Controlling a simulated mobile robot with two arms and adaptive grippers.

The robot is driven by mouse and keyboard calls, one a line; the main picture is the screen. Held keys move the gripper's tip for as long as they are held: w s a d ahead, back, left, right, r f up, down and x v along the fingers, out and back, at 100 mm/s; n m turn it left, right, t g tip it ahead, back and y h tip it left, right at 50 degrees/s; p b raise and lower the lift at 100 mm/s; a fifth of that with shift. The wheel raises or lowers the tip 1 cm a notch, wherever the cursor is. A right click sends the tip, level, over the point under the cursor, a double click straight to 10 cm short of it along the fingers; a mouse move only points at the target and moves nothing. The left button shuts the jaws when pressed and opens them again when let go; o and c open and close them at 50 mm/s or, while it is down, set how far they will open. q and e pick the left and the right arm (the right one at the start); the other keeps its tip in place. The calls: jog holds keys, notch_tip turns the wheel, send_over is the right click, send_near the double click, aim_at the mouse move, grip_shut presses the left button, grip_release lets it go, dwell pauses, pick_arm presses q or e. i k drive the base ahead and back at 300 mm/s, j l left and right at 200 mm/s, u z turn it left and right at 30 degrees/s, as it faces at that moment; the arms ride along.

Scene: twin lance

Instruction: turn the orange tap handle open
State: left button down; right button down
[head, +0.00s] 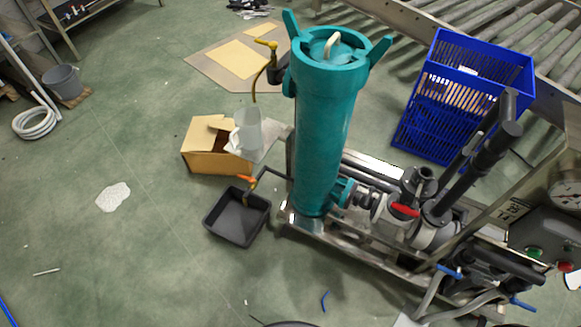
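The orange tap handle (247,181) sits on a small tap low at the left foot of the teal filter housing (322,130). It is small in the picture, and whether the tap is open or shut I cannot tell. The tap's outlet hangs over a black tray (228,232) on the floor. No water shows. A yellow-handled tap (266,44) sits higher on the housing's left side, and a red valve handle (404,210) is on the pump to the right. Neither of my grippers is in view.
An open cardboard box (205,160) stands behind the tray, with a clear jug (247,130) beside it. A blue crate (450,75) stands back right. Pipes and a metal skid (350,250) fill the right. The floor left of the tray is mostly clear.

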aim_at(252, 179)
jog(key=i+j+z, duration=0.15)
jog(key=j+z, duration=0.3)
jog(key=i+j+z, duration=0.15)
jog(key=j+z, duration=0.15)
jog(key=z, duration=0.2)
jog(key=j+z, duration=0.45)
